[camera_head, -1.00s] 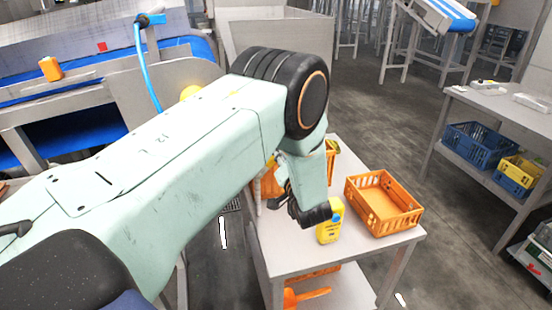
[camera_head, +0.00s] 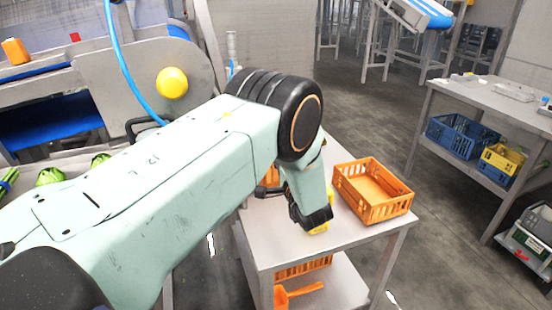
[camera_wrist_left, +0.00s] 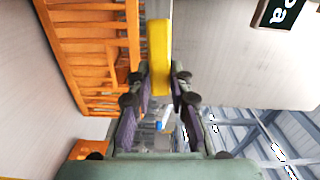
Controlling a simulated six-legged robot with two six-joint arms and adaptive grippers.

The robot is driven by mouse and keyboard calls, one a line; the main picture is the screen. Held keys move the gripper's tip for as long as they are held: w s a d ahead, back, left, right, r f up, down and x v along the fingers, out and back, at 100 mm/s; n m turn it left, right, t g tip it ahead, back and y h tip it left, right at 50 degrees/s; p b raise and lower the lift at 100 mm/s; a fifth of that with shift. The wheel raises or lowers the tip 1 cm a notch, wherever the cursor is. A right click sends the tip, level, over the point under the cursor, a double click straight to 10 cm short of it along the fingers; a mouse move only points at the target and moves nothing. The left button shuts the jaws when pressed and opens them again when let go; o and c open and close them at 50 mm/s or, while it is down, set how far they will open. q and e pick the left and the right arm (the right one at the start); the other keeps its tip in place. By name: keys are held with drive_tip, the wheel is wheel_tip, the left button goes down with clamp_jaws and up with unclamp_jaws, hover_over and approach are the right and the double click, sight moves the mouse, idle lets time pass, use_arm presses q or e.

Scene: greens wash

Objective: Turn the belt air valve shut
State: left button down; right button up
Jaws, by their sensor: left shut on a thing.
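My left gripper (camera_head: 314,217) is over the small steel table, at the end of my pale green arm. It is shut on a yellow device (camera_head: 322,226), mostly hidden behind the gripper in the head view. In the left wrist view the yellow device (camera_wrist_left: 159,48) sits between the two fingers (camera_wrist_left: 160,90). I cannot tell whether it touches the tabletop. A blue air hose (camera_head: 118,62) runs down beside the steel conveyor at the upper left. Its upper end is at the picture's top edge, so I cannot make out the valve clearly. My right gripper is not in view.
An orange crate (camera_head: 375,213) stands on the small steel table (camera_head: 262,238), right of my left gripper. A yellow dome (camera_head: 172,82) is on the conveyor side. Green vegetables (camera_head: 50,176) lie at left. Another table (camera_head: 490,98) with blue crates below stands right, across open floor.

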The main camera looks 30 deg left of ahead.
use_arm(q)
drive_tip(key=shift+d+f+m, duration=0.15)
drive_tip(key=shift+f+m, duration=0.25)
drive_tip(key=shift+f, duration=0.1)
drive_tip(key=c, duration=1.7)
unclamp_jaws()
drive_tip(key=o, duration=0.5)
drive_tip(key=shift+d, duration=0.15)
drive_tip(key=shift+a, duration=0.2)
drive_tip(key=v, duration=1.2)
